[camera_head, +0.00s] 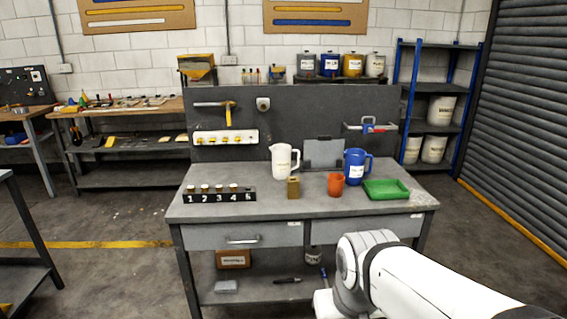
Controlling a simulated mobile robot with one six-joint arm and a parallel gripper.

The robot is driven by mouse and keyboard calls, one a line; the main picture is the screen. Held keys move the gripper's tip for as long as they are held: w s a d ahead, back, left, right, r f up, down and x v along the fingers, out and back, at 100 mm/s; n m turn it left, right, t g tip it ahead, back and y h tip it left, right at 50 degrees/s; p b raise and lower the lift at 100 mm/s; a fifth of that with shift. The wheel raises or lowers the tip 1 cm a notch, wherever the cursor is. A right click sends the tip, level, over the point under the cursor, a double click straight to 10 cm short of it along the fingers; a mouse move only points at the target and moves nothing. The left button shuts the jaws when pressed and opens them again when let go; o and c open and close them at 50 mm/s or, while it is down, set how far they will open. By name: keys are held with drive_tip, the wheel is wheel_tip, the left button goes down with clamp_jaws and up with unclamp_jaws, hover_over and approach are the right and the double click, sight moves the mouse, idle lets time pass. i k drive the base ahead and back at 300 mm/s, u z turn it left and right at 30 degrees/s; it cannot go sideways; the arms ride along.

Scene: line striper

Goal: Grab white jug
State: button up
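The white jug (281,161) stands upright on the grey workbench (230,206), a little left of the middle of its top. Its handle is on the right side and a small label is on its front. A small brown block-like item (293,187) stands just in front of it to the right. My white arm reaches in from the lower right, in front of the bench. My gripper is not visible in this view.
A blue jug (354,167), an orange cup (335,185) and a green tray (386,189) stand right of the white jug. A black numbered rack (219,196) with small cups is at the left. A dark back panel (310,115) rises behind. The bench's front middle is clear.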

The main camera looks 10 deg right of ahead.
sight(281, 154)
drive_tip(key=u, duration=0.05)
drive_tip(key=k, duration=1.05)
drive_tip(key=z, duration=0.85)
drive_tip(key=i, duration=1.7)
drive_tip(key=u, duration=0.4)
drive_tip(key=i, duration=1.2)
drive_tip(key=u, duration=0.95)
drive_tip(key=k, duration=0.75)
drive_tip(key=u, duration=0.25)
drive_tip(key=i, duration=0.3)
drive_tip(key=z, duration=0.1)
